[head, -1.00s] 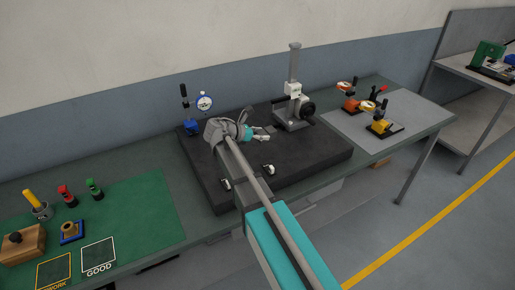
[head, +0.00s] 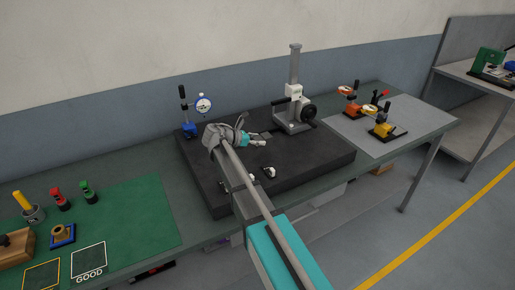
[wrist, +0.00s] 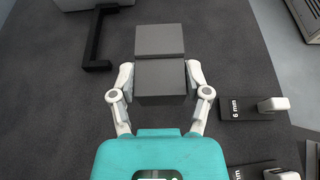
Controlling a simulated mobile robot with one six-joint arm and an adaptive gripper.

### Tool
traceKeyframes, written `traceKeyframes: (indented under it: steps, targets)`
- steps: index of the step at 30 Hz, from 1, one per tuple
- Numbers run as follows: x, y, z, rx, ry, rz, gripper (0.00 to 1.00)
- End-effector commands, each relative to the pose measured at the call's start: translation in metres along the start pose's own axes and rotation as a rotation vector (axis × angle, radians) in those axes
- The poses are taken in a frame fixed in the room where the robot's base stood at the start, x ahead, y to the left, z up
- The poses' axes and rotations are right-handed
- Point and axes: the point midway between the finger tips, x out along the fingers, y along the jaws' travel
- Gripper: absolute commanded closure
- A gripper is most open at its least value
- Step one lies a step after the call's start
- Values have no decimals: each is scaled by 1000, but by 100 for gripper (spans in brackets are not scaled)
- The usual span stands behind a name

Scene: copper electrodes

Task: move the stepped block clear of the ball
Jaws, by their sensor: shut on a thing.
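The stepped block (wrist: 160,42) is dark grey with two levels. It lies between the fingers of my gripper (wrist: 160,79) in the wrist view, one white finger against each side. My gripper is shut on it. In the head view my gripper (head: 251,141) is low over the black plate (head: 310,162), in front of the stand; the block is small and hard to make out there. I cannot tell whether the block touches the plate. I cannot make out the ball in either view.
A column stand (head: 293,108) with a handwheel is behind my gripper, and a dial gauge (head: 203,104) is at the back left. A black piece marked 6 mm (wrist: 245,107) lies right of my gripper. The plate's right part is clear.

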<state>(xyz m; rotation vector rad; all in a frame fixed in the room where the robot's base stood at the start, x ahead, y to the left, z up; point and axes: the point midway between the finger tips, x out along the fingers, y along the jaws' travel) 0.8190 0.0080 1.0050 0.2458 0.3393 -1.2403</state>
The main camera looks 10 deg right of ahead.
Motion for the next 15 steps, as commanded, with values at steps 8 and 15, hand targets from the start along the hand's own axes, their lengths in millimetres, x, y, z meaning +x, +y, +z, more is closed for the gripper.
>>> traceKeyframes:
  steps: [8, 15]
  targets:
    - [2, 3, -3, 0, -3, 0, 99]
    - [9, 8, -18, 0, -3, 0, 99]
